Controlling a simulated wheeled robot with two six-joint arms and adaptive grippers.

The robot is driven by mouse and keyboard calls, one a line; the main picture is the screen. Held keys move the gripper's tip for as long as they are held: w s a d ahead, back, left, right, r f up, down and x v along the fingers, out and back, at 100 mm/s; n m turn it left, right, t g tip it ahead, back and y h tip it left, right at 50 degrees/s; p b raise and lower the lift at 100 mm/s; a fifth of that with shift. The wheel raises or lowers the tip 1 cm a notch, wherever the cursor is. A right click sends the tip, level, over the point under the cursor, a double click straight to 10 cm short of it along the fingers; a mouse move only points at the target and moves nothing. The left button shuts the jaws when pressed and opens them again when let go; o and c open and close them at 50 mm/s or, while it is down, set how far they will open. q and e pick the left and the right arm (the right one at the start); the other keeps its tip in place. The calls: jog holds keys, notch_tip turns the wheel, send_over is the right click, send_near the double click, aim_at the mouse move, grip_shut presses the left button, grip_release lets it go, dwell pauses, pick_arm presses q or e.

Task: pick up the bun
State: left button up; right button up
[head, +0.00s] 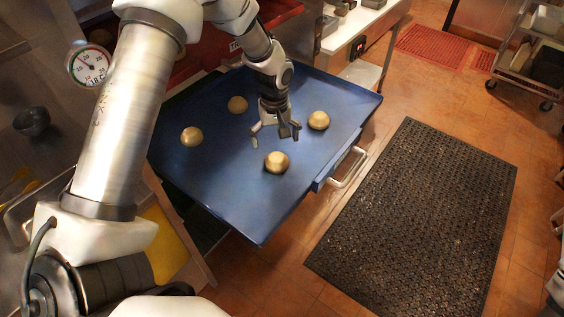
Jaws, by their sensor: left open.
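Several round tan buns rest on a blue tray-like surface (225,200). One bun (277,162) is nearest the front edge. Another bun (318,120) is at the right, one bun (237,104) at the back left and one bun (191,137) at the far left. My left gripper (272,143) points down over the middle of the blue surface, fingers spread and empty. It is just behind the front bun in the picture, with the right bun to its right. I cannot tell its exact height. My right gripper is not in view.
A metal handle (349,167) sticks out from the blue surface's right side. A black perforated mat (420,215) lies on the tiled floor. A round dial gauge (89,64) is at the upper left. A wheeled rack (530,55) stands at the upper right.

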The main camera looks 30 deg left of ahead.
aim_at(276, 157)
pick_arm(q)
jog(key=f+p, duration=0.1)
jog(key=f, duration=0.1)
jog(key=f+p, duration=0.1)
jog(key=f, duration=0.1)
jog(key=f+p, duration=0.1)
jog(key=f, duration=0.2)
jog(key=shift+s+d, duration=0.35)
jog(key=shift+w+f, duration=0.1)
jog(key=shift+f, duration=0.1)
jog(key=c, duration=1.2)
